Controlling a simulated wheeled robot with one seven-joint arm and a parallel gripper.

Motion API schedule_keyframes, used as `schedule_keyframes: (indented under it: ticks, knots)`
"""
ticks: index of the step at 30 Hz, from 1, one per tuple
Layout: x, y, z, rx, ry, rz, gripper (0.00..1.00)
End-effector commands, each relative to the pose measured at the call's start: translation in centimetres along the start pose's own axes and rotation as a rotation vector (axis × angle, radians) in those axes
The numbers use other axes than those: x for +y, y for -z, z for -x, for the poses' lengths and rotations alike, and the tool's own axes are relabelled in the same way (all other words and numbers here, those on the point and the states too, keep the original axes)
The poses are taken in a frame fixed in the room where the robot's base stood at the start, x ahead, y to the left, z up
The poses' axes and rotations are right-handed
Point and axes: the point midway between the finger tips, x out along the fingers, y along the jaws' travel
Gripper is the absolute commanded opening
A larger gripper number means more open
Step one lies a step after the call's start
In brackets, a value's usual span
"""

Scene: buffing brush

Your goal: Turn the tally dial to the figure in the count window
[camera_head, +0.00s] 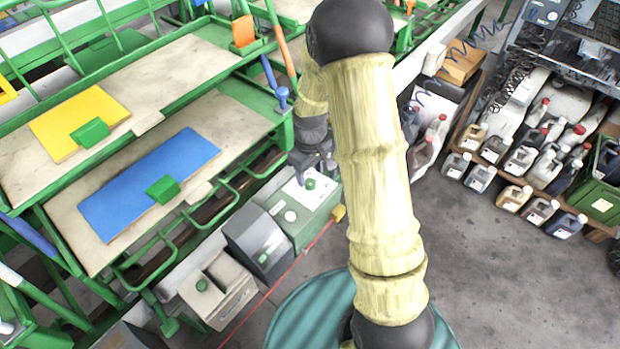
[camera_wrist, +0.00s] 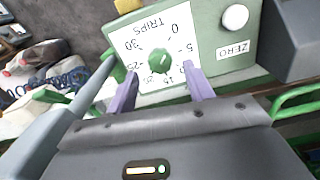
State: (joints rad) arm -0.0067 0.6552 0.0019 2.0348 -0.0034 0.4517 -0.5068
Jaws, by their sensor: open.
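The tally dial is a small green knob (camera_wrist: 160,62) on a white plate marked TRIPS, with figures from 0 to 30 around it. Its pointer is too small to read surely. In the head view the knob (camera_head: 310,184) sits on the green box (camera_head: 318,222). My gripper (camera_wrist: 161,84) is open, its two purple-grey fingers either side of the dial's lower part in the wrist view. Contact with the knob cannot be told. In the head view my gripper (camera_head: 312,162) is just above the plate, partly behind my arm. I cannot make out a count window figure.
A white round button (camera_wrist: 235,17) and a ZERO label are beside the dial plate. A dark grey box (camera_head: 245,240) and a pale box (camera_head: 225,300) with green knobs stand alongside. Green racks with boards rise at left. Jugs (camera_head: 520,160) stand at right; open floor lies between.

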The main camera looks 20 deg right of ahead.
Motion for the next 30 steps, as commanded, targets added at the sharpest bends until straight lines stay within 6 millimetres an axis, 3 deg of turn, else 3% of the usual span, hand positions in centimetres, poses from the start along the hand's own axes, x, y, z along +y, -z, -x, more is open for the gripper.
schedule_keyframes:
  ticks: [6,17,24,30]
  knots:
    - [0.0,0.0,-3.0,-0.002,0.001,0.000,0.52]
    - [0.0,0.0,-3.5,0.001,0.000,-0.001,0.52]
    - [0.0,0.0,-3.4,0.000,0.000,-0.001,0.07]
    - [0.0,0.0,-3.4,0.000,0.000,-0.007,0.07]
